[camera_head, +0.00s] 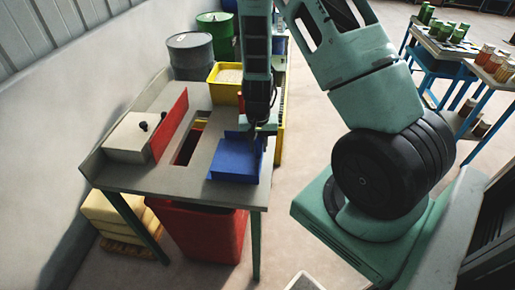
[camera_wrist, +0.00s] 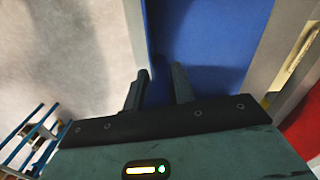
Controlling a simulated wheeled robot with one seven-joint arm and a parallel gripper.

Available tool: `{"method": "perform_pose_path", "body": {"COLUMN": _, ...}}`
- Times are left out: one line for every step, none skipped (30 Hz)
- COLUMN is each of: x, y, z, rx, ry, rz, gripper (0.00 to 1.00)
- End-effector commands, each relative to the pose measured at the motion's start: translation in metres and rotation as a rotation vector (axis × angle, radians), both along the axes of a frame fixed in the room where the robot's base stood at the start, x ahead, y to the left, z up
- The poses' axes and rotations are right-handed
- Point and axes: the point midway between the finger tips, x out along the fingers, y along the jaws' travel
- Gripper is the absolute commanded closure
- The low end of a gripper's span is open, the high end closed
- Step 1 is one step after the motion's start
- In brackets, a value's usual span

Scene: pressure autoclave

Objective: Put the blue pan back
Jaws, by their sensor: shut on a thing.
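The blue pan (camera_head: 236,161) is at the right side of the grey workbench (camera_head: 222,194), by its front right corner. It also fills the upper middle of the wrist view (camera_wrist: 205,35). My gripper (camera_head: 254,132) reaches down to the pan's far right edge. In the wrist view my gripper (camera_wrist: 160,85) has one finger on each side of the pan's left wall and is shut on it. I cannot tell whether the pan rests on the bench or hangs just above it. A dark rectangular opening (camera_head: 189,146) in the bench top is left of the pan.
A red upright panel (camera_head: 170,125) and a grey box (camera_head: 131,138) with black knobs stand left of the opening. A red bin (camera_head: 205,228) is under the bench. A yellow bin (camera_head: 224,86) and drums (camera_head: 190,55) stand behind.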

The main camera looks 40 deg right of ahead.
Motion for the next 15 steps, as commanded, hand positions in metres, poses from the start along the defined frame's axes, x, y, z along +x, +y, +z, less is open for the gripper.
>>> {"method": "perform_pose_path", "body": {"x": 0.0, "y": 0.0, "z": -0.007, "rx": 0.001, "ry": 0.001, "rz": -0.003, "gripper": 1.0}}
{"method": "perform_pose_path", "body": {"x": 0.0, "y": 0.0, "z": -0.01, "rx": 0.001, "ry": 0.001, "rz": -0.002, "gripper": 1.0}}
{"method": "perform_pose_path", "body": {"x": 0.0, "y": 0.0, "z": -0.013, "rx": 0.001, "ry": 0.001, "rz": -0.001, "gripper": 1.0}}
{"method": "perform_pose_path", "body": {"x": 0.0, "y": 0.0, "z": -0.014, "rx": 0.001, "ry": -0.001, "rz": 0.0, "gripper": 1.0}}
{"method": "perform_pose_path", "body": {"x": 0.0, "y": 0.0, "z": -0.015, "rx": 0.0, "ry": -0.001, "rz": 0.0, "gripper": 1.0}}
{"method": "perform_pose_path", "body": {"x": 0.001, "y": 0.0, "z": -0.015, "rx": 0.0, "ry": -0.001, "rz": 0.001, "gripper": 1.0}}
{"method": "perform_pose_path", "body": {"x": 0.001, "y": 0.0, "z": -0.015, "rx": -0.001, "ry": -0.002, "rz": 0.001, "gripper": 1.0}}
{"method": "perform_pose_path", "body": {"x": 0.001, "y": 0.0, "z": -0.015, "rx": -0.001, "ry": -0.002, "rz": 0.001, "gripper": 1.0}}
{"method": "perform_pose_path", "body": {"x": 0.001, "y": 0.0, "z": -0.015, "rx": -0.001, "ry": -0.002, "rz": 0.001, "gripper": 1.0}}
{"method": "perform_pose_path", "body": {"x": 0.001, "y": 0.0, "z": -0.015, "rx": -0.001, "ry": -0.002, "rz": 0.001, "gripper": 1.0}}
{"method": "perform_pose_path", "body": {"x": 0.001, "y": 0.0, "z": -0.015, "rx": -0.001, "ry": -0.002, "rz": 0.001, "gripper": 1.0}}
{"method": "perform_pose_path", "body": {"x": 0.001, "y": 0.0, "z": -0.016, "rx": 0.0, "ry": -0.001, "rz": 0.001, "gripper": 1.0}}
{"method": "perform_pose_path", "body": {"x": 0.001, "y": 0.0, "z": -0.016, "rx": 0.0, "ry": -0.001, "rz": 0.001, "gripper": 1.0}}
{"method": "perform_pose_path", "body": {"x": 0.001, "y": 0.0, "z": -0.018, "rx": 0.0, "ry": -0.001, "rz": 0.0, "gripper": 1.0}}
{"method": "perform_pose_path", "body": {"x": 0.001, "y": 0.0, "z": -0.019, "rx": 0.0, "ry": -0.001, "rz": 0.0, "gripper": 1.0}}
